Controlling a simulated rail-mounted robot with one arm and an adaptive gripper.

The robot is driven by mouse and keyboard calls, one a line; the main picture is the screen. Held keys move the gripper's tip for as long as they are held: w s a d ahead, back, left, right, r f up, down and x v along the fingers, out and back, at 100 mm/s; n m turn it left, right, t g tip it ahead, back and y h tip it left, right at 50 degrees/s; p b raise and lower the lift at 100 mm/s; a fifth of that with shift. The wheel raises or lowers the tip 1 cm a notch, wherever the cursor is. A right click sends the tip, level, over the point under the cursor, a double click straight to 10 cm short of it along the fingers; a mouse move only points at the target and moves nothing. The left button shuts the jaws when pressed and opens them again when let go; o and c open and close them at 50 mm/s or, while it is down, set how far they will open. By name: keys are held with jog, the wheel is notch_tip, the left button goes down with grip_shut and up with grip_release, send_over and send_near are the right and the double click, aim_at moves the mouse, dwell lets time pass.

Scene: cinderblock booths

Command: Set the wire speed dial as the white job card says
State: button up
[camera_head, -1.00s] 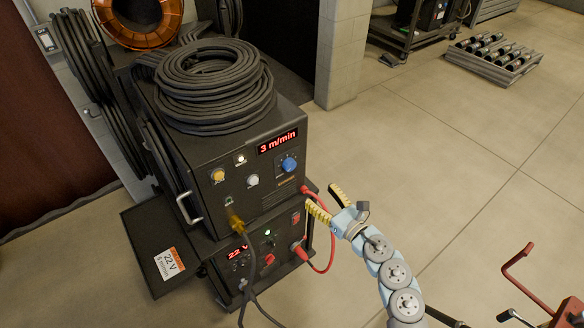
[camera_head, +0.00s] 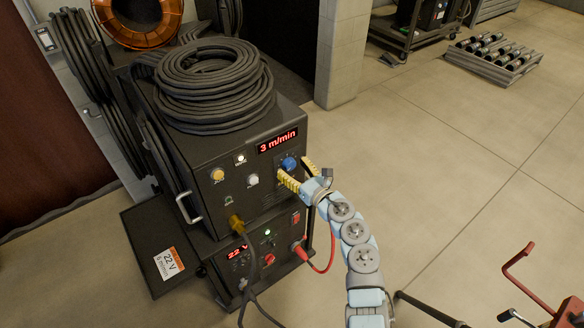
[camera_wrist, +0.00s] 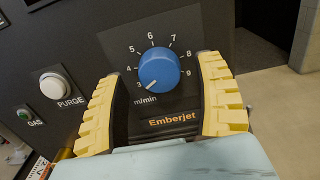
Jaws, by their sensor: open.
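The blue wire speed dial (camera_head: 289,163) is on the front of the black upper unit. In the wrist view the dial (camera_wrist: 159,70) has a white pointer at 3 on a scale of 3 to 9 m/min. The red display (camera_head: 278,142) reads 3 m/min. The white job card (camera_head: 169,264) lies on the side shelf; it reads 22 V, with a smaller line below that appears to say 5 m/min. My gripper (camera_head: 298,173) is open in front of the panel, its yellow fingers to the left and right of the dial, with a gap on each side.
A white PURGE button (camera_wrist: 56,85) and green GAS button (camera_wrist: 25,115) are left of the dial. A yellow knob (camera_head: 217,175) is further left. The lower unit's display (camera_head: 238,252) reads 22 V. A red cable (camera_head: 329,258) loops below my gripper.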

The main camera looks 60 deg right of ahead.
jog(key=shift+w+d, duration=0.15)
jog(key=shift+w, duration=0.2)
jog(key=shift+s, duration=0.1)
jog(key=c, duration=1.2)
